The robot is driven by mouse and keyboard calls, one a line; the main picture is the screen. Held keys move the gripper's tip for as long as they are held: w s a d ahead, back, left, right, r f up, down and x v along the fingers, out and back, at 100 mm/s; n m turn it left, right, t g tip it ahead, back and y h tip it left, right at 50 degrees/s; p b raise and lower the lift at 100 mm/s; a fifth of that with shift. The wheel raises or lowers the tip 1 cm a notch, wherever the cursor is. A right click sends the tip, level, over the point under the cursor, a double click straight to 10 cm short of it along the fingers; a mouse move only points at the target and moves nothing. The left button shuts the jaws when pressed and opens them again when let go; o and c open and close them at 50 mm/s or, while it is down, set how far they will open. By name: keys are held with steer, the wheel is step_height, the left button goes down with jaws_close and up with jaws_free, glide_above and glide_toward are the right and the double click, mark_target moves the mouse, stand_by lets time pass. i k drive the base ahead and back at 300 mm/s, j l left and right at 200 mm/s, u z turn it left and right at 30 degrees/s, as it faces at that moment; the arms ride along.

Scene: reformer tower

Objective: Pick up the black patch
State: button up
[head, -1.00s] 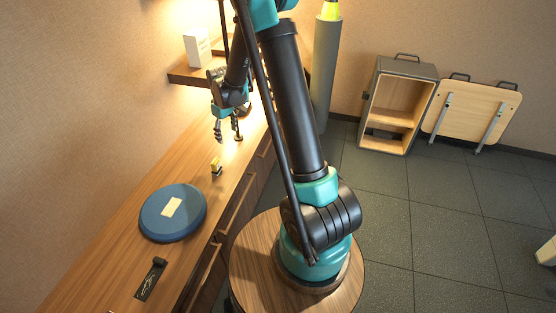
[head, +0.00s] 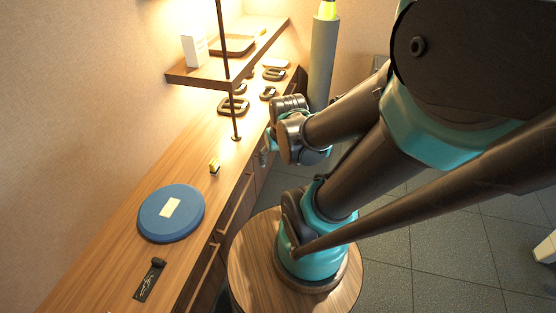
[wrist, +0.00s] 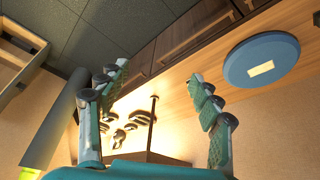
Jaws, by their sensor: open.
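The black patch (head: 150,282) is a small dark flat rectangle with pale script on it, lying on the near end of the wooden counter in the head view. A short dark rounded piece shows at its far end. The patch does not show in the wrist view. My gripper (wrist: 158,75) is open in the wrist view, its two fingers wide apart with nothing between them. In the head view my gripper is partly hidden by my arm, near the counter's front edge, well beyond the patch and apart from it.
A blue disc (head: 154,226) with a cream label lies beyond the patch. A small yellow-and-black item (head: 214,166) stands farther along. A shelf (head: 207,76) on a thin post (head: 235,122) and several dark handle-like items occupy the far end. Counter around the patch is clear.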

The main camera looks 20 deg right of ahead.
mark_target(144, 290)
steer(key=u, duration=1.45)
steer(key=l+u, duration=0.15)
steer(key=k+l+z, duration=0.2)
steer(key=l, duration=0.3)
steer(key=k, duration=0.05)
